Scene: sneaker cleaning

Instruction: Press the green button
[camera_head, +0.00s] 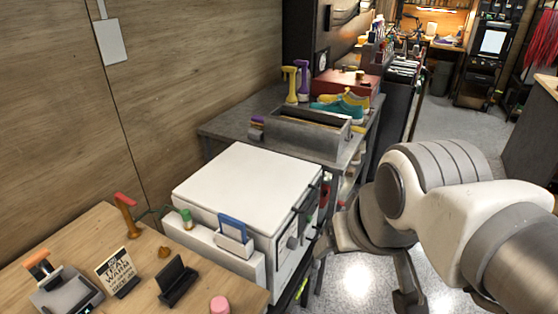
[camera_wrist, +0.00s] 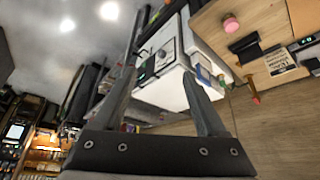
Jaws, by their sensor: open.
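A white box-shaped machine (camera_head: 262,185) stands left of centre in the head view, with a dark dial and panel (camera_head: 292,242) on its right-hand front face. In the wrist view, the machine (camera_wrist: 172,88) lies beyond and between my fingers, with its dial (camera_wrist: 162,54) showing. A small green patch (camera_wrist: 142,78) shows on its front; I cannot tell whether it is a button. My gripper (camera_head: 362,275) is open and empty, to the right of the machine and apart from it. Its two fingers also show in the wrist view (camera_wrist: 160,76).
A wooden table (camera_head: 75,245) at lower left holds a sign (camera_head: 118,272), a black stand (camera_head: 177,280) and a pink cylinder (camera_head: 220,305). Behind the machine, a grey bench (camera_head: 235,122) carries spray bottles, a tray and sneakers (camera_head: 342,105). Open floor (camera_head: 450,130) lies at right.

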